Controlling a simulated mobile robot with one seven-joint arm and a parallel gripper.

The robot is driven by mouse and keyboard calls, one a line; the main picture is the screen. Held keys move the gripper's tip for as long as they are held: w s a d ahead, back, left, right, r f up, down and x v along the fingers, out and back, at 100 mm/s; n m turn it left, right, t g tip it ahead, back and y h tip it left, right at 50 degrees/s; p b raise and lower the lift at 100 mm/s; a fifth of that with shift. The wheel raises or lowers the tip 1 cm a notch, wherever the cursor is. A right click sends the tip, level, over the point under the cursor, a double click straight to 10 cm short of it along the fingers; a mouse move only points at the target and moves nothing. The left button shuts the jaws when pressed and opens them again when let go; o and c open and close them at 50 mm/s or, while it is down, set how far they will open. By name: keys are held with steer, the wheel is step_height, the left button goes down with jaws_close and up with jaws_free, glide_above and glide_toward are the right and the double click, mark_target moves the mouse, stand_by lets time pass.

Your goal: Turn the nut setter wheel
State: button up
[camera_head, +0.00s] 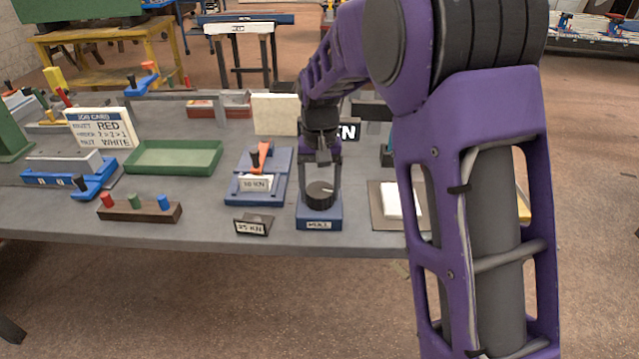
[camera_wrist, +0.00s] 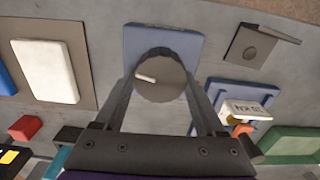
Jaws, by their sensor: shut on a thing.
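The nut setter wheel appears to be the dark round knob (camera_head: 320,195) on a small blue base (camera_head: 319,213) near the bench's front edge. In the wrist view the wheel (camera_wrist: 168,68) has a pale pointer mark on its top, and its blue base (camera_wrist: 185,42) shows behind it. My gripper (camera_head: 321,183) reaches down over the wheel from above. In the wrist view my gripper (camera_wrist: 160,80) has one finger on each side of the wheel and is shut on it. The finger contact is partly hidden by the fingers. The label on the base front is too small to read surely.
Left of the wheel stands a blue fixture (camera_head: 256,197) with an orange lever, and a small label stand (camera_head: 253,224). A white block (camera_head: 398,199) on a brown plate lies to the right. A green tray (camera_head: 174,157) and a job card (camera_head: 100,130) are further left.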

mark_target(320, 188)
steer(key=o, duration=1.3)
steer(key=shift+r, duration=0.1)
step_height(320, 188, up, 17)
steer(key=p, duration=0.2)
steer(key=shift+r+p, duration=0.15)
steer(key=shift+p, duration=0.15)
